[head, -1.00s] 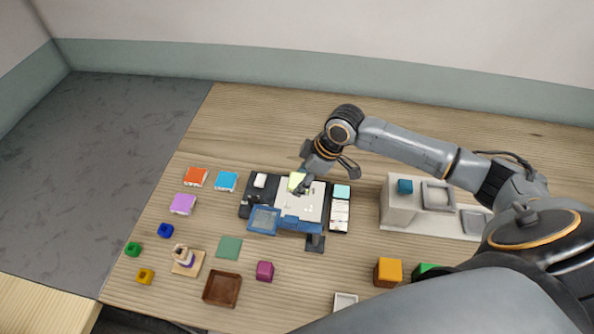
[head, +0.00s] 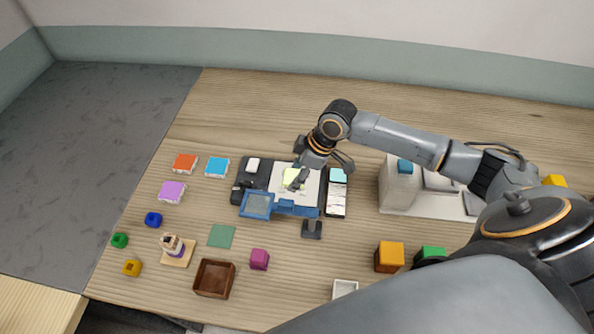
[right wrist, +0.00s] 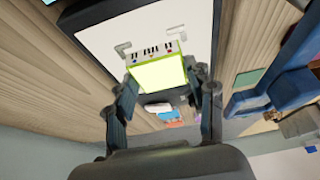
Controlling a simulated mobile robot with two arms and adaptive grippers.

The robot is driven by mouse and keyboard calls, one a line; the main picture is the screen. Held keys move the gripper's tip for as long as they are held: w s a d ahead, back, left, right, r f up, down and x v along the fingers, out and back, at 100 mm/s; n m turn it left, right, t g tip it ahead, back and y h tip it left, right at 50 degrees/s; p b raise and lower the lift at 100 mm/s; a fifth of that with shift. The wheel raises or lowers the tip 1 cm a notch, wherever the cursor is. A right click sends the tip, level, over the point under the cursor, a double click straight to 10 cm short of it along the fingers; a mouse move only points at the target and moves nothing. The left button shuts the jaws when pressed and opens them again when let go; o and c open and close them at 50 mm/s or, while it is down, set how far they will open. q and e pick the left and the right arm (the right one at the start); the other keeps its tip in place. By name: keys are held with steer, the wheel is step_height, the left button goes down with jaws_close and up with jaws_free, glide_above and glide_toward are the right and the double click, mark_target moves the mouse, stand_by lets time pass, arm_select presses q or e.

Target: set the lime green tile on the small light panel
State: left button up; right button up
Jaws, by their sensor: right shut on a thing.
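The lime green tile (head: 293,178) is in my right gripper (head: 301,180), over the white face of the light panel (head: 311,188). In the right wrist view the tile (right wrist: 159,74) sits between the two fingers of the right gripper (right wrist: 165,92), which are shut on it. Its far edge, with small coloured dots, lies near grey corner marks on the white panel (right wrist: 98,28). I cannot tell whether the tile touches the panel. The gripper hides part of tile and panel in the head view. My left gripper is not in view.
A blue-framed clear plate (head: 257,205) adjoins the panel's front. Orange (head: 185,163), blue (head: 217,168) and purple (head: 172,191) tiles lie left. A brown tray (head: 214,278) and magenta cube (head: 259,259) are in front. A pale block stand (head: 399,186) is right.

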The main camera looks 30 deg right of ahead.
steer(key=shift+f, duration=0.1)
steer(key=o, duration=1.4)
steer(key=shift+c, duration=0.2)
steer(key=v, duration=1.2)
